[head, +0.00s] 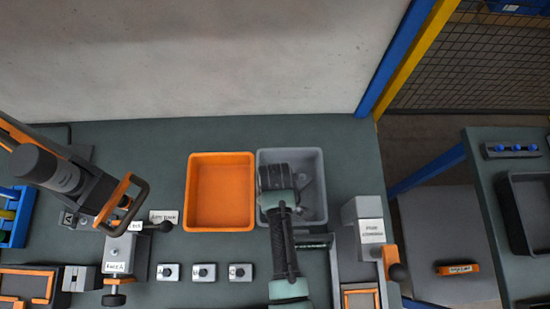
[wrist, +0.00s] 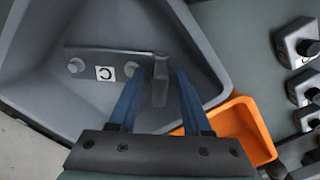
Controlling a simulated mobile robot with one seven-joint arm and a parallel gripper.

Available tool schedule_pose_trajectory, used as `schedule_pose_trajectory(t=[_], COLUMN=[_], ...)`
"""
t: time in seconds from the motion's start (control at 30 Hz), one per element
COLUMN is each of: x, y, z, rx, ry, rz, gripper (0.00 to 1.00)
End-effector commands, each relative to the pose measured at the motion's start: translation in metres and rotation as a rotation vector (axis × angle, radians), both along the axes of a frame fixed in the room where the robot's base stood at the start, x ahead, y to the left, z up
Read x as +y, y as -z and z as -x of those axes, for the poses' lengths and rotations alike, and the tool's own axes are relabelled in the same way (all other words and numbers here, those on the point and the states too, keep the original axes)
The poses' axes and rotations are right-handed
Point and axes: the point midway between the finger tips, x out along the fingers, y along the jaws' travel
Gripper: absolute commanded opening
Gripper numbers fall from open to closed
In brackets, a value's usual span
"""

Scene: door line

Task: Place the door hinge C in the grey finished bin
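The grey finished bin (head: 316,212) stands at the back of the bench, beside the orange bin. Its inside also fills much of the wrist view (wrist: 40,100). The door hinge C (wrist: 112,57), a grey metal part with a white C label and round studs, lies inside the grey bin. My gripper (wrist: 161,73) is over the bin, its blue fingers spread to either side of the hinge's barrel, with gaps visible. In the head view my arm hides much of the bin, and only part of the hinge (head: 303,179) shows.
The orange bin (head: 220,193) stands just left of the grey bin. Several small labelled blocks (head: 204,272) sit in front of it. A clamp fixture (head: 124,257) is at left, and a grey fixture with an orange handle (head: 369,232) is at right.

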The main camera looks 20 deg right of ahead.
Motion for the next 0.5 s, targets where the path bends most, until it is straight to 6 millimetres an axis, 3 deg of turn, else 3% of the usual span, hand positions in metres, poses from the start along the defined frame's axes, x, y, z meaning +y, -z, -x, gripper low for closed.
schedule_pose_trajectory(t=[0.27,0.5], x=[0.000,0.000], y=[-0.010,-0.054], z=[-0.001,-0.001], rx=[-0.002,-0.005], ry=[0.000,0.000], rz=[0.000,0.001], gripper=[0.49,0.49])
